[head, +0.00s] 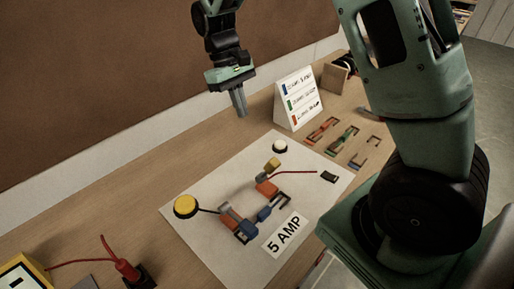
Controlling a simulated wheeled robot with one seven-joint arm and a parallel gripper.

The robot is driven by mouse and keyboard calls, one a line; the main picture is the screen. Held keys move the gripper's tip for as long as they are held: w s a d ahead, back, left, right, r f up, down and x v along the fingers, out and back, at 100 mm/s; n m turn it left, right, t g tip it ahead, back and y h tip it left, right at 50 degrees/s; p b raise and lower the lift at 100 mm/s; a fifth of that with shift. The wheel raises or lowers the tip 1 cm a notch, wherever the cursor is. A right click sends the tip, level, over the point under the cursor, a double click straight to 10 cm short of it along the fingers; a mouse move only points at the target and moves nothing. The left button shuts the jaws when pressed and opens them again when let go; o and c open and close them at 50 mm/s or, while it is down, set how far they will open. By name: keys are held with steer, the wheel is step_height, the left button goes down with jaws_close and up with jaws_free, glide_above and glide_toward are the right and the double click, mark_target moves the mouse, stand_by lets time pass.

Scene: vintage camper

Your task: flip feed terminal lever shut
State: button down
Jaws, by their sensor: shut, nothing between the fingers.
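A white board (190,240) lies on the wooden bench, marked with a "5 AMP" label (284,236). Two small terminal parts sit at its middle: an upper one with an orange body (267,189) and a lower-left one in orange and blue (240,224). A tan-yellow piece (272,165) stands up by the upper one; it looks like a raised lever, but I cannot be sure. A red wire runs from the upper terminal to a small dark green block (327,177). My gripper (240,112) is shut and empty, pointing down, above and behind the board, apart from the terminals.
A yellow round button (186,206) and a white knob (280,146) stand on the board. A white sign (296,100) stands behind it, with coloured spare parts (343,138) lying to its right. A red plug (127,270) is at lower left. A brown wall panel closes the back.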

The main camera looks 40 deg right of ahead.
steer(key=p, duration=0.3)
glide_toward(267, 172)
steer(key=w+f, duration=0.3)
steer(key=w, duration=0.1)
steer(key=shift+s+d+f+p, duration=0.3)
steer(key=shift+s+f, duration=0.1)
steer(key=shift+s, duration=0.25)
steer(key=shift+s+d+f+p, duration=0.15)
steer(key=shift+s+f+p, duration=0.25)
steer(key=shift+s, duration=0.25)
steer(key=shift+s+d+f+p, duration=0.25)
steer(key=shift+s+f, duration=0.15)
steer(key=shift+s, duration=0.25)
